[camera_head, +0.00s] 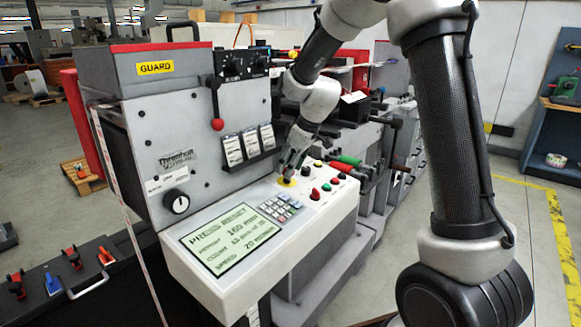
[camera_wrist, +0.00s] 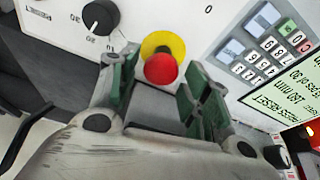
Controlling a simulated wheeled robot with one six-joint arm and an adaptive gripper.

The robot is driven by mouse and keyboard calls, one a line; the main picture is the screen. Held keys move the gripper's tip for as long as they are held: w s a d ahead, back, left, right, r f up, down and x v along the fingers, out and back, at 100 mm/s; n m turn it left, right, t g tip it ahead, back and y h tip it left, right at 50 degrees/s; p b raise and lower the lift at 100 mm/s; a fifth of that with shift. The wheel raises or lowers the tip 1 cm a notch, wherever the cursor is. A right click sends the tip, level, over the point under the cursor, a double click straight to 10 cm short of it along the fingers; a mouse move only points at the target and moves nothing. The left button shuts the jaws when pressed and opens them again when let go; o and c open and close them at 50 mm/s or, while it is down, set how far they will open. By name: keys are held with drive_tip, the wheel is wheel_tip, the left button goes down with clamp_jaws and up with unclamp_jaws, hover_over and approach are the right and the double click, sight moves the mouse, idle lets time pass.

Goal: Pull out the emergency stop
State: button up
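The emergency stop is a red mushroom button (camera_wrist: 161,68) on a yellow disc (camera_wrist: 165,45) in the wrist view, set in the white control panel (camera_head: 330,205). In the head view the yellow disc (camera_head: 286,182) shows just below my gripper (camera_head: 291,168), which mostly hides the red button. In the wrist view my gripper (camera_wrist: 155,80) is open, with green-padded fingers apart. The red button lies in the gap between and just ahead of the fingertips. I cannot tell whether either finger touches it.
A black rotary knob (camera_wrist: 100,17) is near the left finger in the wrist view.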

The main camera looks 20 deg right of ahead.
idle(0.3)
drive_tip(key=v, duration=1.2)
drive_tip(key=s+d+m+h, duration=0.1)
drive_tip(key=s+d+m, duration=0.2)
drive_tip(key=s, duration=0.7)
drive_tip(key=s+d+m+h, duration=0.1)
drive_tip(key=s+d+m, duration=0.2)
drive_tip(key=s, duration=0.7)
drive_tip(key=s+d+m+t+h, duration=0.1)
drive_tip(key=s+d+m, duration=0.2)
drive_tip(key=s, duration=0.7)
drive_tip(key=d, duration=0.2)
drive_tip(key=shift+s+d+r+m, duration=0.3)
drive_tip(key=shift+s+d+r, duration=0.05)
drive_tip(key=shift+r, duration=0.05)
